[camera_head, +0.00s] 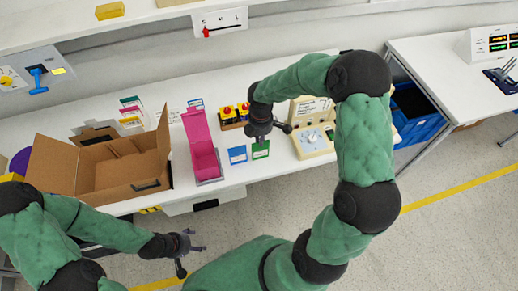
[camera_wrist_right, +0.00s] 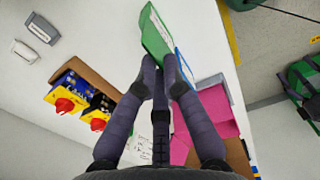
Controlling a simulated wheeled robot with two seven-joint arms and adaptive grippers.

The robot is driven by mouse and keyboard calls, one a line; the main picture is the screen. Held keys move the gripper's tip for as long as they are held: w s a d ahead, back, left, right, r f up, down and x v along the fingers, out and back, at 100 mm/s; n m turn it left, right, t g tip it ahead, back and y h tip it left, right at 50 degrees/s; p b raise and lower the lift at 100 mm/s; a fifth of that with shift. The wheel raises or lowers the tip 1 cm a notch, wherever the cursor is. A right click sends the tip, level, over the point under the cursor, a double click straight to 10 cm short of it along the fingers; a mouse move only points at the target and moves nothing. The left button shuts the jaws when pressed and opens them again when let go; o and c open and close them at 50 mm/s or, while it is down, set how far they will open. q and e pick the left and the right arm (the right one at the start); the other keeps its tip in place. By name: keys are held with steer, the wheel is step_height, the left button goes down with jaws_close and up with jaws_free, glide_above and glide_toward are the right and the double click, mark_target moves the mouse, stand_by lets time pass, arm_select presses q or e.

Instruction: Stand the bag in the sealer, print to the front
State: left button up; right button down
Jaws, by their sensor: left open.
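A small green bag (camera_head: 260,149) with a pale label is below my right gripper (camera_head: 258,132), near the front edge of the bench. In the right wrist view, the green bag (camera_wrist_right: 157,35) rises between the tips of my right gripper (camera_wrist_right: 160,68), which look closed on it. I cannot tell whether its base touches the bench. A beige machine with a dial, which looks like the sealer (camera_head: 313,141), stands just right of it, partly behind my right arm. My left gripper (camera_head: 192,243) is open and empty, low in front of the bench.
A blue packet (camera_head: 237,155) stands left of the green bag, then a pink holder (camera_head: 202,160) and an open cardboard box (camera_head: 110,172). Yellow-and-red rotary switches (camera_head: 234,114) sit behind. A blue crate (camera_head: 413,112) is on the floor at right.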

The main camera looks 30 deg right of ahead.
mark_target(260, 148)
stand_by(0.4)
step_height(260, 148, up, 7)
steer(key=p, duration=0.5)
steer(key=shift+p, duration=0.4)
steer(key=shift+s+f, duration=0.1)
stand_by(0.4)
